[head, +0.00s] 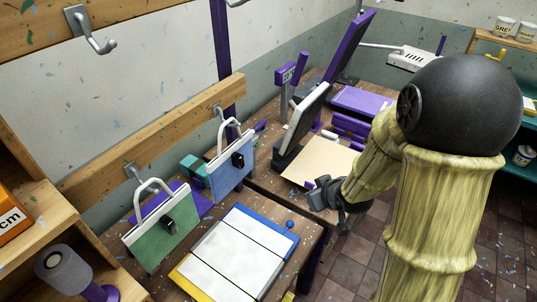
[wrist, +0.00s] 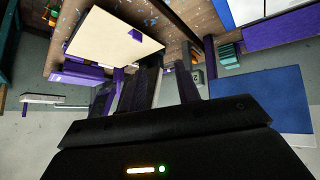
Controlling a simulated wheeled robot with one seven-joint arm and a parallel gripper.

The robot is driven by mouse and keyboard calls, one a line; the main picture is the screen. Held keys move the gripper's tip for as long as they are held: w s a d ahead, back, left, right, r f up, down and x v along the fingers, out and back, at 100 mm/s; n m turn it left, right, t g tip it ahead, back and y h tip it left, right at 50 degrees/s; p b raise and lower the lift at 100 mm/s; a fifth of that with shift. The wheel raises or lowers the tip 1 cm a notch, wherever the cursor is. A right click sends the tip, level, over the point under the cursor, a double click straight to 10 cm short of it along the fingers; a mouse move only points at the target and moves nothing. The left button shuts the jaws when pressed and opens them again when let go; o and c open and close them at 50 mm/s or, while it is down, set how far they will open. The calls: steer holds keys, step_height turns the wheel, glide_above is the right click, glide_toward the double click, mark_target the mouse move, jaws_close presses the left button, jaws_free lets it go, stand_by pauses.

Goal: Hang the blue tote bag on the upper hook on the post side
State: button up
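The blue tote bag (head: 231,172), with a white handle and a dark clip, hangs from the lower hook (head: 218,111) beside the purple post (head: 222,45). In the wrist view a blue panel at right looks like this bag (wrist: 262,102). The upper hook on the post side (head: 236,3) is cut by the head view's top edge; no bag shows on it. My gripper (head: 318,188) is over the table's front edge, right of the bag and apart from it.
A green bag (head: 160,240) hangs on the lower left hook (head: 132,171). The upper left hook (head: 92,32) is empty. A white-panelled board (head: 235,252) lies below the bags.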

steer(key=w+a+r+n+y+p, duration=0.2)
steer(key=a+r+n+y+p, duration=0.3)
steer(key=a, duration=0.3)
steer(key=y+p, duration=0.2)
steer(key=y, duration=0.4)
glide_toward(243, 162)
steer(key=shift+w+a+r+n, duration=0.1)
steer(key=shift+a+n, duration=0.1)
steer(key=shift+a, duration=0.15)
steer(key=shift+w+a+n, duration=0.15)
steer(key=shift+a+n, duration=0.05)
steer(key=shift+a, duration=0.2)
steer(key=shift+w+a, duration=0.1)
steer(key=shift+a, duration=0.05)
steer(key=x, duration=0.7)
steer(key=shift+f, duration=0.2)
steer(key=shift+w+a+f, duration=0.1)
steer(key=shift+w+a, duration=0.1)
steer(key=shift+a, duration=0.05)
steer(key=shift+c, duration=0.4)
steer(key=shift+d, duration=0.1)
jaws_close()
